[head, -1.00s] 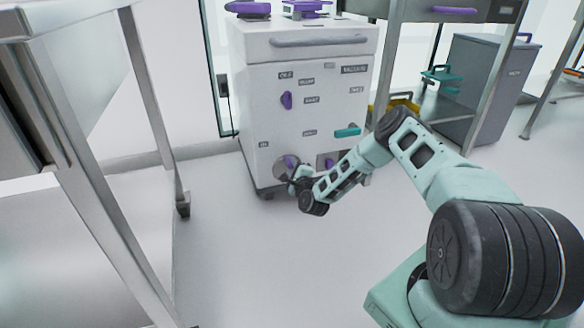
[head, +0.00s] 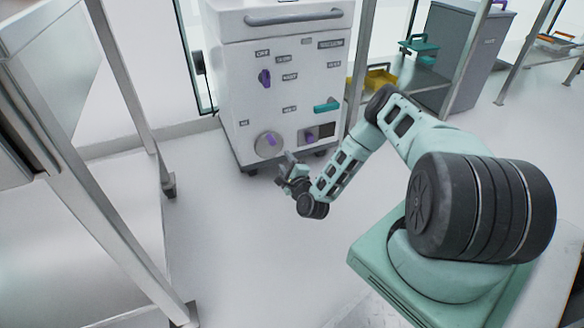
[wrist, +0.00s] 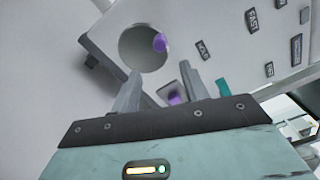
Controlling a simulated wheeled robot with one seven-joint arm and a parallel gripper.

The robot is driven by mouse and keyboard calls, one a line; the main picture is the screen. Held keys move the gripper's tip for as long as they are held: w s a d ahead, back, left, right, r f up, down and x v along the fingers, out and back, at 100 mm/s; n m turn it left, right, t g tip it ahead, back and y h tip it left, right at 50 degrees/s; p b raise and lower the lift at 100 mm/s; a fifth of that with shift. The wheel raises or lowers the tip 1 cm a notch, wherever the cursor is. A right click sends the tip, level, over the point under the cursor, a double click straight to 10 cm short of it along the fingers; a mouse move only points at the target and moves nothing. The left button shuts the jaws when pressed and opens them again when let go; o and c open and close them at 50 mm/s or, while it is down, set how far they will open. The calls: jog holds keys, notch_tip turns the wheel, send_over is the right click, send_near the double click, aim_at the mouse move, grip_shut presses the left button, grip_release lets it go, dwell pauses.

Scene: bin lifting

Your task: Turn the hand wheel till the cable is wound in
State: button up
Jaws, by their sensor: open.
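The hand wheel is a grey disc (head: 268,145) with a purple knob (head: 271,139), low on the left of the white machine's front (head: 237,95). The wheel also shows in the wrist view (wrist: 140,50), with its purple knob (wrist: 159,42) on the right side of the disc. My gripper (head: 287,165) is just in front of the machine, to the lower right of the wheel, apart from the knob. In the wrist view its two fingers (wrist: 160,92) are spread with nothing between them. No cable can be made out.
A purple handle beside a dark opening (head: 318,133), a teal handle (head: 327,106) and another purple knob (head: 264,77) are on the machine's front. A metal-legged table (head: 120,100) stands at left. A grey bin (head: 475,60) stands at right. Floor before the machine is clear.

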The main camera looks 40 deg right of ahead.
jog(key=p+v, duration=0.1)
jog(key=v, duration=0.4)
jog(key=shift+s, duration=0.2)
dwell(0.3)
jog(key=w+a+r+n+g+y, duration=0.3)
jog(key=a+r+n+y, duration=0.25)
jog(key=a+n, duration=0.35)
jog(key=w+a+r+n+g+y, duration=0.4)
jog(key=a+r+n, duration=0.3)
jog(key=a, duration=0.4)
jog(key=s+a+r+n+g+p, duration=0.1)
jog(key=s+a+r+n+g, duration=0.4)
jog(key=s+a+r+n, duration=0.4)
jog(key=s+a+r+n+g+h, duration=0.1)
jog(key=s+r+n+g, duration=0.3)
jog(key=s, duration=0.6)
jog(key=s+a+r+n+h, duration=0.1)
jog(key=s+r+n+h, duration=0.1)
jog(key=s+r, duration=0.5)
jog(key=s+a+r+n+g+h, duration=0.1)
jog(key=s+r+n, duration=0.15)
jog(key=s, duration=0.95)
notch_tip(320, 180, up, 38)
jog(key=p, duration=3.8)
jog(key=shift+w+d+p, duration=0.15)
jog(key=shift+d+p, duration=0.05)
jog(key=shift+p, duration=0.1)
